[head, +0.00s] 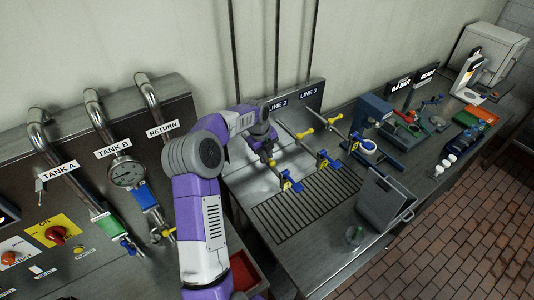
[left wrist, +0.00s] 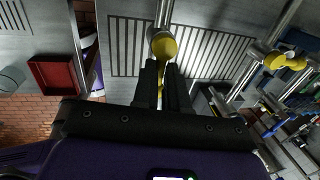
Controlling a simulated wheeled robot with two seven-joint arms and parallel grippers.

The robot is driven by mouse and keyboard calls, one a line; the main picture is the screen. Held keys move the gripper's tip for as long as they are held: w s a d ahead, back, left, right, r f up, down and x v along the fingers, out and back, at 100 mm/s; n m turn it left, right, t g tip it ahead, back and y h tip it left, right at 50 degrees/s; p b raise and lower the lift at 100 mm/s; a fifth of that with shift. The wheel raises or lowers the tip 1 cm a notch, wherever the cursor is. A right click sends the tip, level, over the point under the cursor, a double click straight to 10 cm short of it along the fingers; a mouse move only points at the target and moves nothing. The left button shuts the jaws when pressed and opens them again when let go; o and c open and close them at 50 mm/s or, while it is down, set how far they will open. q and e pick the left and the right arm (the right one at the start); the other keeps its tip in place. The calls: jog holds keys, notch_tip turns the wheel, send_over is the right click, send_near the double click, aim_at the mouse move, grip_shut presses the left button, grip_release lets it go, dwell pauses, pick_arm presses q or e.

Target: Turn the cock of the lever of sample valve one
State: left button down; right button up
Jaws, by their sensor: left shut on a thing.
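My left gripper (head: 266,151) is at the nearest of three sample lines on the steel panel; the arm hides that line's label. In the left wrist view, the black fingers (left wrist: 163,82) are shut on the yellow lever (left wrist: 161,74) of sample valve one. Its round yellow hub (left wrist: 163,45) sits on a steel pipe just beyond the fingertips. In the head view, the blue and yellow end of this line (head: 290,184) shows below the gripper. My right gripper is not in view.
The LINE 2 lever (head: 304,132) and LINE 3 lever (head: 334,117) stand close to the right. A slotted drain (head: 305,205) lies below. A grey open container (head: 385,198) and a glass beaker (head: 354,234) stand at right front. Tank pipes (head: 62,147) are at left.

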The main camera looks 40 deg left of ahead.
pick_arm(q)
jog(key=shift+a+r, duration=0.1)
jog(key=shift+a, duration=0.1)
jog(key=c, duration=1.2)
grip_release()
jog(key=shift+o, duration=0.2)
jog(key=shift+r, duration=0.4)
notch_tip(320, 180, up, 6)
jog(key=s, duration=0.1)
jog(key=shift+s+a+r+b, duration=0.2)
jog(key=shift+a+r+b, duration=0.05)
jog(key=shift+b, duration=0.2)
